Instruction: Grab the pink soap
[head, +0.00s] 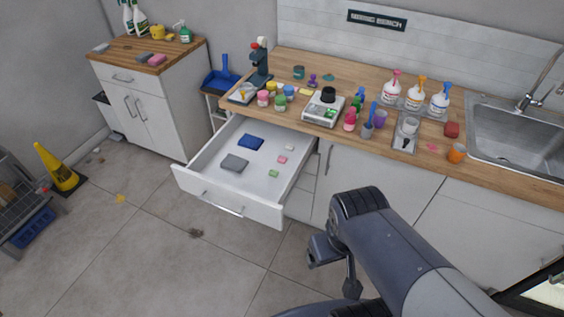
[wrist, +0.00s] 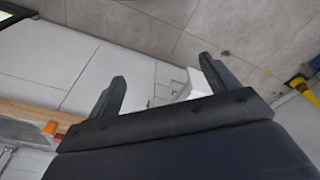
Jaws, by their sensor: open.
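A small pink block (head: 283,160), which may be the pink soap, lies in the open white drawer (head: 240,207) in the head view. A small green block (head: 273,173) and a small white block (head: 290,148) lie near it. A flat pink piece (head: 432,147) lies on the counter near the sink; I cannot tell what it is. My gripper (head: 333,270) is in front of the counter, to the right of the drawer and apart from it. In the wrist view my gripper (wrist: 162,70) is open and empty, with no pink block visible there.
A blue block (head: 250,142) and a grey block (head: 235,163) are also in the drawer. The wooden counter (head: 300,64) holds bottles, jars and a scale (head: 323,110). A pink-red sponge (head: 157,59) lies on the left cabinet.

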